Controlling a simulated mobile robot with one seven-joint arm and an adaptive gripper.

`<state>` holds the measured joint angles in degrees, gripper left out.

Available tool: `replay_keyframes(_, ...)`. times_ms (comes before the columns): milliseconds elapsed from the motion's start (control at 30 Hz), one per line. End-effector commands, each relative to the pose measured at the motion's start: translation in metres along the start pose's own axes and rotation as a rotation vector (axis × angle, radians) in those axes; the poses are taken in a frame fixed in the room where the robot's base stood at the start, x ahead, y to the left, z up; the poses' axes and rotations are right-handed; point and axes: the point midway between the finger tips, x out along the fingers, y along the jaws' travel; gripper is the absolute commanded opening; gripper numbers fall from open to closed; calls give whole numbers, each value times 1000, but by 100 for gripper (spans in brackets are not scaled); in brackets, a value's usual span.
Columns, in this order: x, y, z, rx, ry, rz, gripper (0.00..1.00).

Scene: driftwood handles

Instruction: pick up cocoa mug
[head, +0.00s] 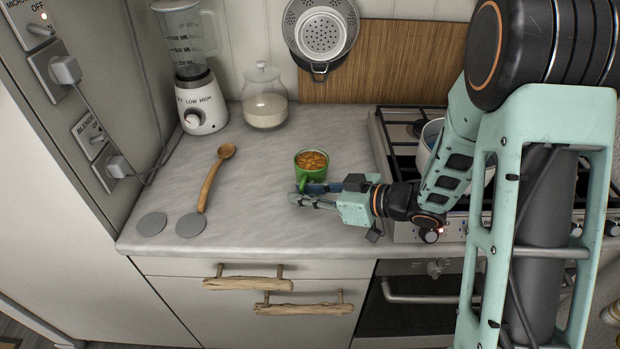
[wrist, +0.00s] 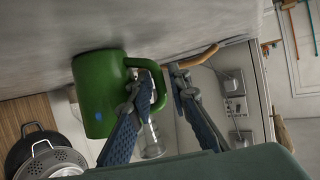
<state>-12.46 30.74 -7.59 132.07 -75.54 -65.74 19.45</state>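The cocoa mug (head: 312,163) is green, upright on the counter, with a brown, lumpy-looking top. In the wrist view the mug (wrist: 98,95) appears sideways, its handle (wrist: 160,88) towards my fingers. My gripper (head: 316,194) is at the mug's near side, low over the counter. In the wrist view my gripper (wrist: 164,92) is open. One finger overlaps the handle's loop and the other is beyond the handle's outer bar, with a gap between them. Whether either finger touches the handle I cannot tell.
A wooden spoon (head: 215,178) and two grey discs (head: 152,224) lie left on the counter (head: 255,205). A blender (head: 196,90) and glass jar (head: 265,100) stand behind. The stove (head: 405,150) with a pot (head: 428,150) is right.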

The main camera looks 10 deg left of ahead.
Motion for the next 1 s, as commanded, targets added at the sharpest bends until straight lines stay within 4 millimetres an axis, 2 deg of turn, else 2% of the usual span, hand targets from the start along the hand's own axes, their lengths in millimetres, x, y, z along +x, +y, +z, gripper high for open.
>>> replay_keyframes(100,7,0,0,-1,1,0,17)
replay_keyframes(300,8,0,0,0,1,1,17)
replay_keyframes(467,7,0,0,0,1,1,1)
replay_keyframes(500,7,0,0,0,1,2,0)
replay_keyframes(1000,7,1,-1,-2,3,2,0)
